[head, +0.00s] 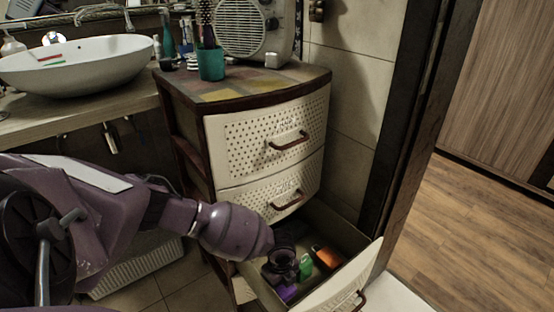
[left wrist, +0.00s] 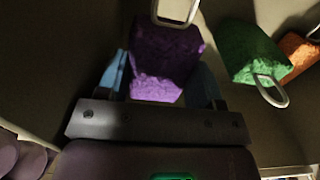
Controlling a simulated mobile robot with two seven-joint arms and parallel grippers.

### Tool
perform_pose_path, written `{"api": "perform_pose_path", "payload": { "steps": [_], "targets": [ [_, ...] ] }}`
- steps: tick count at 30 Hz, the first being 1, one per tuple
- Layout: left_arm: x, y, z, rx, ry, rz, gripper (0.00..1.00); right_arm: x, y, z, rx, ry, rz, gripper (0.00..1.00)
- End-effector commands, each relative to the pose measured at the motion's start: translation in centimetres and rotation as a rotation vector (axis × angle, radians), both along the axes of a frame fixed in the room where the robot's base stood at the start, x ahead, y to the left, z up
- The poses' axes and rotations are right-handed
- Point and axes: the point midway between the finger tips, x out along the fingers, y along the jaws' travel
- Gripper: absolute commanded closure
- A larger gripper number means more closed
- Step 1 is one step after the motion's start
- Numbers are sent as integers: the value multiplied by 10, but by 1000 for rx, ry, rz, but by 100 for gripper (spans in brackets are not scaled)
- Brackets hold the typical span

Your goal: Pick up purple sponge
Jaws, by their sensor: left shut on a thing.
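The purple sponge (left wrist: 165,50) sits between the two blue fingers of my left gripper (left wrist: 160,82) in the left wrist view. The gripper is shut on it. In the head view my left arm reaches down into the open drawer (head: 345,240), and a bit of the purple sponge (head: 288,293) shows below the dark wrist. The fingers are mostly hidden there. I cannot tell whether the sponge touches the drawer floor. My right gripper is not in view.
A green sponge (left wrist: 248,50) and an orange sponge (left wrist: 300,52) lie beside it in the drawer. Pale loops show near the sponges. The closed upper drawers (head: 265,140) stand right above my wrist. A basin (head: 80,62) is at the left; wooden floor lies right.

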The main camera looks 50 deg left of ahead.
Motion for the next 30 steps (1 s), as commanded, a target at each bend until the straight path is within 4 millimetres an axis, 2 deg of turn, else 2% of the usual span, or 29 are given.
{"api": "perform_pose_path", "payload": {
  "steps": [1, 3, 9, 13, 21, 30],
  "targets": [
    [7, 0, 26, 1, -19, -1, 62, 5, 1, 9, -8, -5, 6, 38],
    [7, 1, 46, 1, -20, -1, 62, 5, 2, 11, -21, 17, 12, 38],
    [5, 0, 94, 0, -18, -1, 62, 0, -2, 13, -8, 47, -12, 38],
    [4, 0, 117, 0, -13, 0, 62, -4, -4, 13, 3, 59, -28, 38],
    [2, 0, 141, 1, -5, 0, 62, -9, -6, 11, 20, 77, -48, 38],
    [0, 0, 143, 0, 0, 0, 62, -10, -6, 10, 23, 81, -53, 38]
  ]
}}
